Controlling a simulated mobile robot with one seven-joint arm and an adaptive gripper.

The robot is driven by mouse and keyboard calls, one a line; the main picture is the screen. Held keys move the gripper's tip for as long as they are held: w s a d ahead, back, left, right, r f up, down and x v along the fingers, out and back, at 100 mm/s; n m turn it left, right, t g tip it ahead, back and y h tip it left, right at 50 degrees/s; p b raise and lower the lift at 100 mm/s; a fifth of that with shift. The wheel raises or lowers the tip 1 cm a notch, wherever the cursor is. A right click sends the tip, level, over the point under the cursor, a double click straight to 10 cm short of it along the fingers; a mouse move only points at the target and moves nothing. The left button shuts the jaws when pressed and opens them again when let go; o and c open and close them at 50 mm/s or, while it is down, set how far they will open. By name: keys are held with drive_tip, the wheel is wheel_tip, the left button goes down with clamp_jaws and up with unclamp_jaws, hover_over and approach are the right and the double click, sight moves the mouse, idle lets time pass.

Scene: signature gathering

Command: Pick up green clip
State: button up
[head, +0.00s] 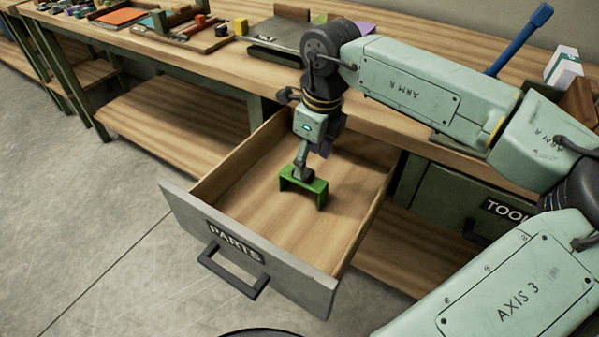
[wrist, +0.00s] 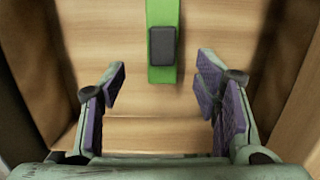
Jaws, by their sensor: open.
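The green clip (head: 305,187) stands in the open parts drawer (head: 235,215). It is bracket-shaped, with a flat top and legs at its ends. In the wrist view the clip (wrist: 162,77) is a green strip at top centre with a dark grey block on it. My gripper (head: 313,163) is over the drawer, pointing down close above the clip. In the wrist view the purple-padded fingers of my gripper (wrist: 160,92) are spread wide, with nothing between the pads. The clip lies ahead of them, towards the picture's top. I cannot tell the exact height gap.
The drawer's walls surround the clip, and its front panel carries a black handle (head: 232,272). The wooden workbench (head: 180,50) stands behind, with trays and small parts at left. A closed tool drawer (head: 460,200) is at right. The drawer floor around the clip looks clear.

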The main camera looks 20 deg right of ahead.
sight(303, 183)
wheel_tip(303, 183, down, 2)
drive_tip(key=shift+w+a, duration=0.1)
drive_tip(key=shift+a, duration=0.05)
drive_tip(key=shift+w+a+f+p, duration=0.1)
drive_tip(key=shift+w+f+p, duration=0.2)
drive_tip(key=shift+f, duration=0.6)
drive_tip(key=shift+w+a+f+p, duration=0.2)
drive_tip(key=shift+f+p, duration=0.2)
drive_tip(key=shift+f, duration=0.5)
drive_tip(key=shift+w+a+f+p, duration=0.1)
drive_tip(key=shift+w+f+p, duration=0.2)
drive_tip(key=shift+f, duration=0.6)
drive_tip(key=shift+c, duration=0.2)
drive_tip(key=c, duration=1.2)
